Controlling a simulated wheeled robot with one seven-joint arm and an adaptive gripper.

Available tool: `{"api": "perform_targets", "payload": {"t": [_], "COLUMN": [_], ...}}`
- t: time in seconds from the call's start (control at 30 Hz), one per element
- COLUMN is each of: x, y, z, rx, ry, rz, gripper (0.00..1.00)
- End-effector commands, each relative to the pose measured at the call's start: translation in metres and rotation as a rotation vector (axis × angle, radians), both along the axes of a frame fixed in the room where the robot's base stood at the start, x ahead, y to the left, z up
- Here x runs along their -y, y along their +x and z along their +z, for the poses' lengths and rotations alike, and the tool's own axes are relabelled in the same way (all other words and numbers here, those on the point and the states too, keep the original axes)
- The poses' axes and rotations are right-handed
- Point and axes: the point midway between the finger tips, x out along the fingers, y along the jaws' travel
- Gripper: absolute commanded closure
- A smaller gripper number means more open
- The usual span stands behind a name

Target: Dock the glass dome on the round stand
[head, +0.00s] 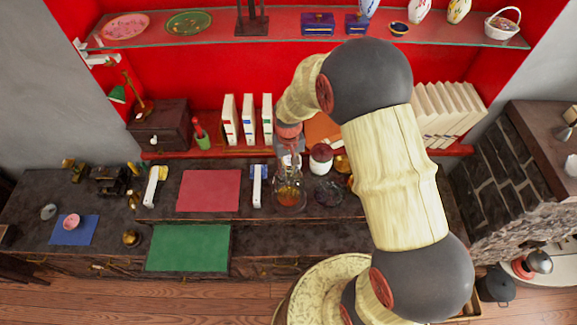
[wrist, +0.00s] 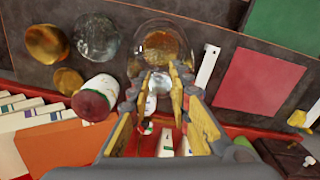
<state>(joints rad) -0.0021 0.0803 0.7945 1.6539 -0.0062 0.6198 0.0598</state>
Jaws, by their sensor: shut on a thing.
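The clear glass dome (head: 281,181) is below my gripper (head: 289,157) on the dark counter's right half in the head view. In the wrist view the dome (wrist: 143,38) lies just beyond my fingertips (wrist: 163,72). The fingers are shut on its top; the grip point is partly hidden by them. A round amber-brown stand (wrist: 168,45) shows through the glass, roughly under the dome. It also shows in the head view (head: 290,198). I cannot tell whether the dome's rim touches the stand or hangs above it.
A white jar with a dark red lid (head: 321,157) stands close to the right. A dark glassy disc (head: 328,192) is beside it. Books and a glass shelf (head: 280,44) are behind.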

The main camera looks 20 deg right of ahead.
Motion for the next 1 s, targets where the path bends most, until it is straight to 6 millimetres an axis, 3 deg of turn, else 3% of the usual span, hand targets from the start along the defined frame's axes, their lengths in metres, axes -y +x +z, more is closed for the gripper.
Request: {"api": "perform_targets", "payload": {"t": [0.43, 1.0], "x": [0.000, 0.000], "y": [0.001, 0.001], "z": [-0.043, -0.046], "rx": [0.001, 0.001], "ry": [0.000, 0.000], "rz": [0.000, 0.000], "gripper": [1.00, 1.00]}}
